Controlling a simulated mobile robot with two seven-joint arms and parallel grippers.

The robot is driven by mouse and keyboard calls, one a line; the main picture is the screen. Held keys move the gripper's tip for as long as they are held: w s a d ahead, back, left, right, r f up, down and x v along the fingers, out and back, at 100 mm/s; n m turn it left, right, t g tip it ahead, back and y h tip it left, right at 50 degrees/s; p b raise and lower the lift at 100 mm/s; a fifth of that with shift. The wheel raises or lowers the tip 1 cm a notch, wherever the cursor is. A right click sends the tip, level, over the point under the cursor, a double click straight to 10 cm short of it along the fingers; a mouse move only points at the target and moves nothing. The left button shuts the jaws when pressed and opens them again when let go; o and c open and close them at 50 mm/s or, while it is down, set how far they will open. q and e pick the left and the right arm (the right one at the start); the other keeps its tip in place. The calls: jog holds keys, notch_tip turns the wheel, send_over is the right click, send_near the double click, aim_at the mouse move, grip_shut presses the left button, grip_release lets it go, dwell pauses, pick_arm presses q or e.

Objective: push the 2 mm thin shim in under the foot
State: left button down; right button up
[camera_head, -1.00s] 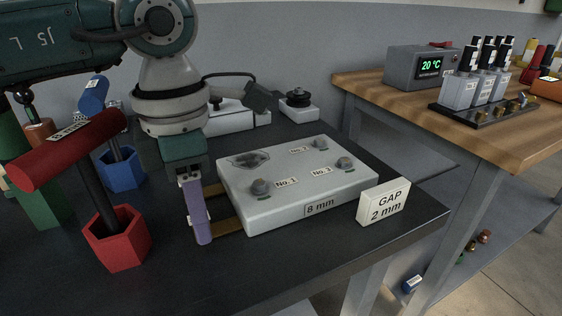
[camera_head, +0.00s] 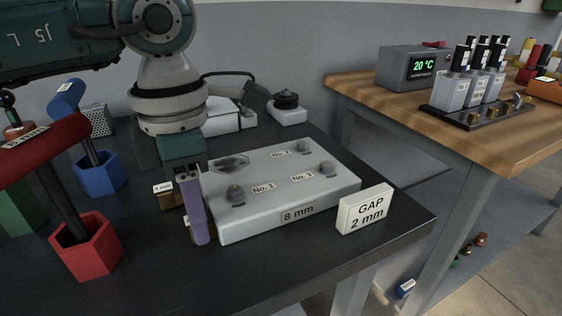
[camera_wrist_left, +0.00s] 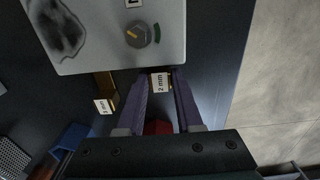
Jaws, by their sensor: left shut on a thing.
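My left gripper (camera_head: 199,241) has purple fingers and points down at the left edge of the pale slab labelled "8 mm" (camera_head: 290,178). It is shut on the thin brass shim, whose "2 mm" label (camera_wrist_left: 160,83) shows between the fingers in the left wrist view. The shim's far end is hidden at the slab's edge; how far under it reaches I cannot tell. A second brass shim with a white label (camera_head: 163,188) lies at the slab's left side; it also shows in the left wrist view (camera_wrist_left: 106,86). No foot shows separately from the slab. My right gripper is not in view.
A "GAP 2 mm" sign (camera_head: 365,210) stands at the slab's front right. A red hexagonal holder (camera_head: 86,246) and a blue one (camera_head: 97,176) with handled tools stand at left. A wooden bench (camera_head: 480,140) stands at right.

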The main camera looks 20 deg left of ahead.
pick_arm(q)
jog(key=shift+w+d, duration=0.1)
jog(key=c, duration=0.8)
grip_release()
jog(key=shift+d, duration=0.1)
jog(key=shift+o, duration=1.2)
jog(key=shift+r, duration=0.15)
notch_tip(320, 180, up, 10)
jog(key=shift+p, duration=0.4)
